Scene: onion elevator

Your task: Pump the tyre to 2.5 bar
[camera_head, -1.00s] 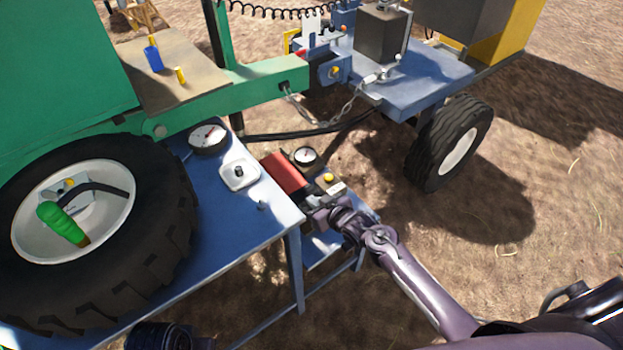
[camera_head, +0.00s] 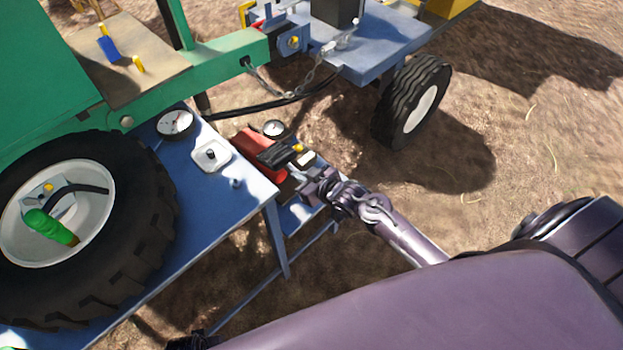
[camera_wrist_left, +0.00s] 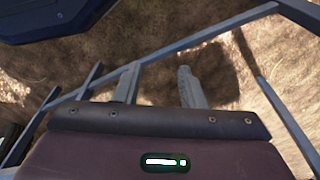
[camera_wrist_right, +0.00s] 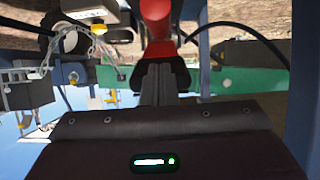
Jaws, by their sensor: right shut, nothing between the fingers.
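The black tyre (camera_head: 150,225) with its white rim stands at the left of the blue bench. A green-handled tool (camera_head: 47,226) and a dark hose lie at its hub. A round gauge (camera_head: 175,123) is on the bench. A red compressor (camera_head: 253,145), with a small gauge (camera_head: 273,128) and a yellow button (camera_head: 298,147), sits on a lower shelf. My right gripper (camera_head: 303,183) is shut and empty at its near side; its closed fingers (camera_wrist_right: 157,72) point towards a red part in the right wrist view. My left gripper (camera_wrist_left: 158,70) is open and empty above the ground.
A white box with a dark knob (camera_head: 211,155) sits on the blue bench (camera_head: 222,185). Bench legs and rails cross below. A trailer with a black wheel (camera_head: 412,100) stands behind, joined by a chain. Bare ground lies to the right.

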